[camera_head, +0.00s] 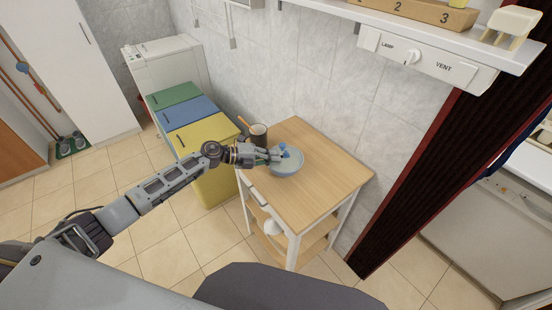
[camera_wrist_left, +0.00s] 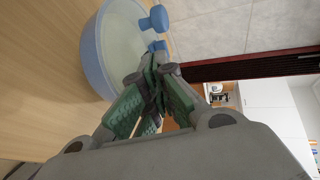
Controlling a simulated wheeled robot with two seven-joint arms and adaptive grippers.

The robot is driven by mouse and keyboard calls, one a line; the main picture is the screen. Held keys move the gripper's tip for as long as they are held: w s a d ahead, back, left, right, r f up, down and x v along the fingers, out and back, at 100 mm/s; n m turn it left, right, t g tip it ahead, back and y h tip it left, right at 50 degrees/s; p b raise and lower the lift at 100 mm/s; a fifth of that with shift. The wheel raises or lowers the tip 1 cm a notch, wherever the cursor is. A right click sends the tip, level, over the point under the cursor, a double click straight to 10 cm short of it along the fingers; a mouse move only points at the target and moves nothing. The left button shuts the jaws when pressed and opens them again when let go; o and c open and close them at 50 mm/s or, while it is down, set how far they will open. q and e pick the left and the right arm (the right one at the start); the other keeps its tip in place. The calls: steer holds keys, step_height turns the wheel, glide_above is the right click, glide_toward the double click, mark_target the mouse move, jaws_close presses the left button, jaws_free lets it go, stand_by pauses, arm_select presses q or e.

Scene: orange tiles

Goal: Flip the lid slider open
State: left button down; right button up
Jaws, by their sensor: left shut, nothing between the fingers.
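A round light-blue container (camera_head: 286,170) with a pale top stands on the small wooden table. It also shows in the left wrist view (camera_wrist_left: 97,55), at the upper left. A blue knob-like part (camera_wrist_left: 154,19) sticks out at its edge, with a smaller blue piece (camera_wrist_left: 158,46) beside it. I cannot tell which of these is the lid slider. My left gripper (camera_head: 278,156) is shut and empty, with its fingertips close to the smaller blue piece. In the wrist view its green-padded fingers (camera_wrist_left: 158,70) meet near that piece; whether they touch it is unclear. My right gripper is not in view.
The wooden table (camera_head: 325,183) has free room right of the container. A dark cup (camera_head: 258,135) stands behind the gripper. Green, blue and yellow bins (camera_head: 208,133) stand to the left. A shelf with a lamp and vent panel (camera_head: 425,62) hangs above.

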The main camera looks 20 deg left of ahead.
arm_select(q)
steer(key=shift+s+a, duration=0.3)
steer(key=shift+a, duration=0.3)
steer(key=shift+s+a, duration=0.2)
steer(key=shift+a, duration=0.05)
steer(key=b+v, duration=0.1)
steer(key=v, duration=0.8)
steer(key=shift+a+r+b, duration=0.2)
steer(key=shift+b, duration=0.2)
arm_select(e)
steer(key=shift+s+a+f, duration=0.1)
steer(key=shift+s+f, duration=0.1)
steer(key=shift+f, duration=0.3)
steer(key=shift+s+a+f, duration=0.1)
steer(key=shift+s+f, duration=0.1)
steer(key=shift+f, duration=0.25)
arm_select(q)
steer(key=shift+s, duration=0.15)
